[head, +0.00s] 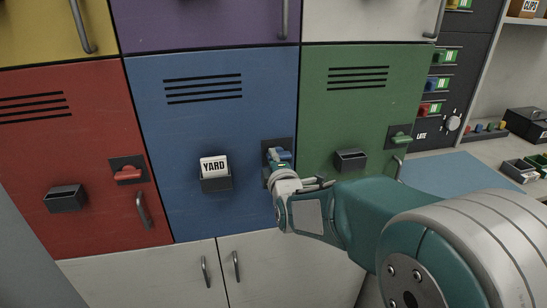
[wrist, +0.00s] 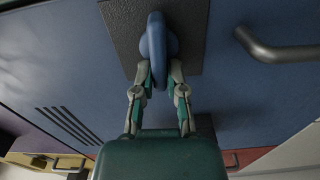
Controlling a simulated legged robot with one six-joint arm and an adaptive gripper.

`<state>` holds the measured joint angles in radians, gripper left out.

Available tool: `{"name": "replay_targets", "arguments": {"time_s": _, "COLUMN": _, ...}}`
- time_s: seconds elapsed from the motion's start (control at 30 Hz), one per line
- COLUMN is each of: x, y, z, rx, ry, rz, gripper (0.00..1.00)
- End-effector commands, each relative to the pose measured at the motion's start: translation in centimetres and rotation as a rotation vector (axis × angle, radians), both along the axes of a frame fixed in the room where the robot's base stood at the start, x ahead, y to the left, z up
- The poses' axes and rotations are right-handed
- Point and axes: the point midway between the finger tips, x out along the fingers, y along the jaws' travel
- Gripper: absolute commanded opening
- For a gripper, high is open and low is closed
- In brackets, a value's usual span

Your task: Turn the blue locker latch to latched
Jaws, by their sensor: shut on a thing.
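The blue locker (head: 215,120) stands between the red and green lockers with its door flush. Its blue latch (head: 281,154) sits on a dark plate at the door's right side, partly hidden by my gripper (head: 274,166).
A grey door handle (wrist: 275,46) sticks out near the latch in the wrist view. A card holder marked YARD (head: 215,183) is left of the latch. The red latch (head: 128,173) and green latch (head: 401,139) flank it. A counter with a blue mat (head: 455,176) is at right.

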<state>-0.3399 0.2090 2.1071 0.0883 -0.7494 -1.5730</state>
Motion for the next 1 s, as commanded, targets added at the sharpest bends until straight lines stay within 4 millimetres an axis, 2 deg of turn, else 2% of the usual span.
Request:
{"name": "replay_targets", "arguments": {"time_s": 0.3, "x": -0.05, "y": 0.12, "z": -0.51, "rx": -0.075, "ry": -0.012, "rz": 0.003, "gripper": 0.0}}
{"name": "replay_targets", "arguments": {"time_s": 0.7, "x": -0.08, "y": 0.12, "z": -0.62, "rx": -0.081, "ry": -0.011, "rz": 0.004, "gripper": 0.0}}
{"name": "replay_targets", "arguments": {"time_s": 0.73, "x": -0.08, "y": 0.12, "z": -0.62, "rx": -0.081, "ry": -0.011, "rz": 0.004, "gripper": 0.21}}
{"name": "replay_targets", "arguments": {"time_s": 0.8, "x": -0.07, "y": 0.12, "z": -0.64, "rx": -0.08, "ry": -0.011, "rz": 0.004, "gripper": 0.51}}
{"name": "replay_targets", "arguments": {"time_s": 1.0, "x": -0.05, "y": 0.07, "z": -0.43, "rx": -0.078, "ry": -0.015, "rz": 0.002, "gripper": 0.51}}
